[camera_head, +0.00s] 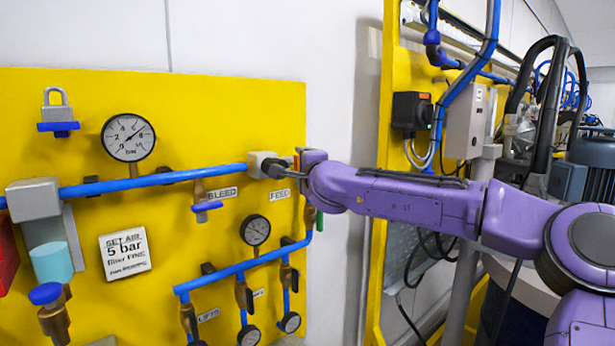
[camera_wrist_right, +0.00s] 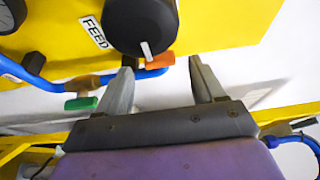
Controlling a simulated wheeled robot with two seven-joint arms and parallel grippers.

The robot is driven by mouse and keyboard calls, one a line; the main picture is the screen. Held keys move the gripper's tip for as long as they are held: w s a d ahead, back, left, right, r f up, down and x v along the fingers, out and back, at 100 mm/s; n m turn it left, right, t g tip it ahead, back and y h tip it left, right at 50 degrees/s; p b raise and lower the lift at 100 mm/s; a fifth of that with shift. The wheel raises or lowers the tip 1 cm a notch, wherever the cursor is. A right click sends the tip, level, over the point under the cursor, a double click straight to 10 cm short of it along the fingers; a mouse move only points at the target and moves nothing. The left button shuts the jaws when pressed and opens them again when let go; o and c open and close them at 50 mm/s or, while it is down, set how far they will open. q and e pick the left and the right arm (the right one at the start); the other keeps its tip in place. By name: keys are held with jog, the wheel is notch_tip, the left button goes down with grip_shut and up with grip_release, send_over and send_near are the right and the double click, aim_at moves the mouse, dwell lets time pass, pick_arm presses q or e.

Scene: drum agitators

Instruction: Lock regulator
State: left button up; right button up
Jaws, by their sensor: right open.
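A dark round knob (camera_wrist_right: 140,24) with a white pointer mark sits beside the FEED label (camera_wrist_right: 94,32) in the right wrist view. An orange tab (camera_wrist_right: 160,62) shows at its lower edge. In the head view the pale block (camera_head: 258,162) behind the knob ends the upper blue pipe. My right gripper (camera_wrist_right: 160,68) is open, its fingers apart just below the knob with nothing between them. In the head view my right gripper (camera_head: 277,168) is in front of the block and partly hides the knob. Whether it touches is unclear. My left gripper is not in view.
A grey padlock (camera_head: 56,105) stands on a blue holder at upper left. A large gauge (camera_head: 128,137), a BLEED valve (camera_head: 207,206) and lower blue pipes (camera_head: 240,268) crowd the yellow panel (camera_head: 220,110). A green-handled valve (camera_wrist_right: 81,103) is left of my fingers in the wrist view.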

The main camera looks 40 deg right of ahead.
jog(key=b+v, duration=0.2)
jog(key=v, duration=0.5)
jog(key=shift+s, duration=0.15)
